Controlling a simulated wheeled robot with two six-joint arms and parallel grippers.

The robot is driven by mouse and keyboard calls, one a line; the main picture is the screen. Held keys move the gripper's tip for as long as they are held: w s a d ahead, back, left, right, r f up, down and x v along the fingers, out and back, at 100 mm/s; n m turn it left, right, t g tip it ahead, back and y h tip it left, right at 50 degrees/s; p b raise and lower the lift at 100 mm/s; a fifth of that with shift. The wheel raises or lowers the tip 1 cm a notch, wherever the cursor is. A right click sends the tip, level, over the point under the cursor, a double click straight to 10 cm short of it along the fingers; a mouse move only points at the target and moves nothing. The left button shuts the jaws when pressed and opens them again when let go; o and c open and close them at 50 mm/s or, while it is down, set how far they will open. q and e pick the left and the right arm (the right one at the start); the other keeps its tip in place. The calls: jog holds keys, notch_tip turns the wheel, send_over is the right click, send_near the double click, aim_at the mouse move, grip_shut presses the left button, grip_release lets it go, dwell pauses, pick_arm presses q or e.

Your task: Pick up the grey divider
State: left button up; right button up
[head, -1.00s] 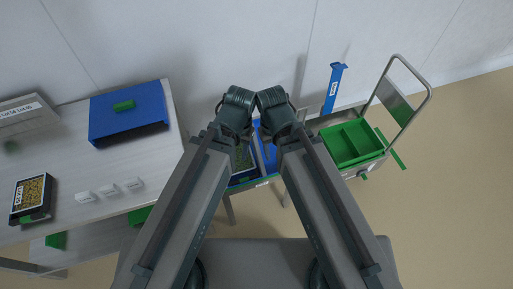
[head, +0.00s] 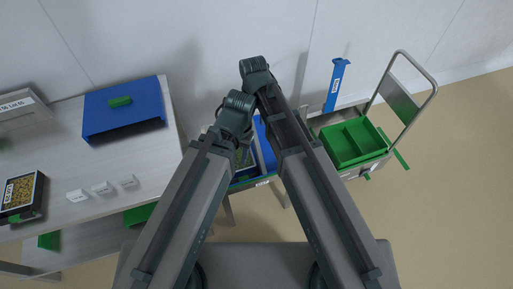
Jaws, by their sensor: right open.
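My right arm (head: 289,130) reaches up the middle of the picture, and its elbow bends down near the wall. The right gripper is open, but its jaws are mostly hidden by my arm links. My left arm (head: 195,195) ends in its elbow joint (head: 236,110), and I cannot make out the left gripper below it. I cannot make out a grey divider for certain; my arms cover much of the station in the middle. A dark tray with pale contents (head: 244,158) shows partly between my arms, beside a blue part (head: 264,145).
A grey table (head: 100,220) at the left holds a blue box (head: 126,121), white label holders (head: 103,188) and a filled black tray (head: 20,214). At the right, a cart carries a green divided bin (head: 352,144) by a blue post (head: 336,85). The right floor is clear.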

aim_at(257, 141)
notch_tip(257, 141, down, 8)
jog(key=b, duration=0.7)
jog(key=shift+d+r, duration=0.1)
jog(key=shift+r, duration=0.05)
jog(key=f+b, duration=0.5)
jog(key=shift+s+d+f, duration=0.1)
jog(key=shift+d+f, duration=0.1)
jog(key=shift+d, duration=0.15)
jog(key=shift+r, duration=0.1)
grip_shut()
